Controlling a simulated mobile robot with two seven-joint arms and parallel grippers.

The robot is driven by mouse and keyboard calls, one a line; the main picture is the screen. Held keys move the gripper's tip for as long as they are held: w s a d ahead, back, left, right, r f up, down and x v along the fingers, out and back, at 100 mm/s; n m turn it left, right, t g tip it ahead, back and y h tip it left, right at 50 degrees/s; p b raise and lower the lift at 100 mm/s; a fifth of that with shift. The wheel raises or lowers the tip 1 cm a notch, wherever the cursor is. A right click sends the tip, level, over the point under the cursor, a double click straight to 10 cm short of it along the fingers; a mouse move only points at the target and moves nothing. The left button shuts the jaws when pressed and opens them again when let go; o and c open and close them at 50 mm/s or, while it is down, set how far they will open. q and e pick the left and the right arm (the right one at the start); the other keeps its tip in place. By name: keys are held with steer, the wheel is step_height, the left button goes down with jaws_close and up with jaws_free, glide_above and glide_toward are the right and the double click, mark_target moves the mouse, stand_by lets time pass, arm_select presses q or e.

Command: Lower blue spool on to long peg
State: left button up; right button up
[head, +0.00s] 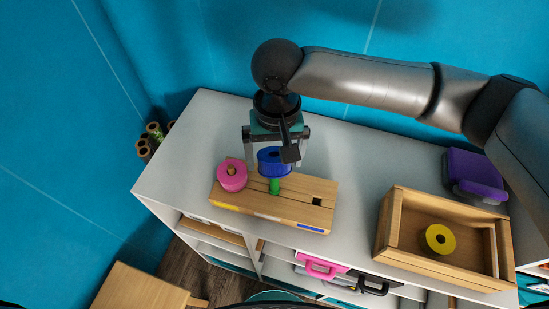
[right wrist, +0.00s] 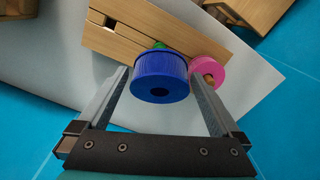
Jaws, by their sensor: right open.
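The blue spool (head: 274,163) is between the fingers of my right gripper (head: 276,158), above the wooden peg base (head: 290,212). The right wrist view shows the spool (right wrist: 158,72) between the two fingertips, its hole dark with no peg visible in it. My right gripper (right wrist: 161,78) is open, one finger on each side of the spool. A green peg (head: 274,187) shows just below the spool; whether its hidden tip is inside the spool cannot be told. A pink spool (head: 232,176) sits on a brown peg at the base's left. My left gripper is not in view.
A wooden tray (head: 384,240) with a yellow spool (head: 438,239) stands at the right. A purple container (head: 475,174) stands behind it. The grey tabletop (head: 205,135) is clear left of the base. Dark-ended rolls (head: 147,143) stand beyond the left edge.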

steer(key=c, duration=1.3)
step_height(320, 180, up, 20)
steer(key=p, duration=0.1)
steer(key=o, duration=1)
jaws_close()
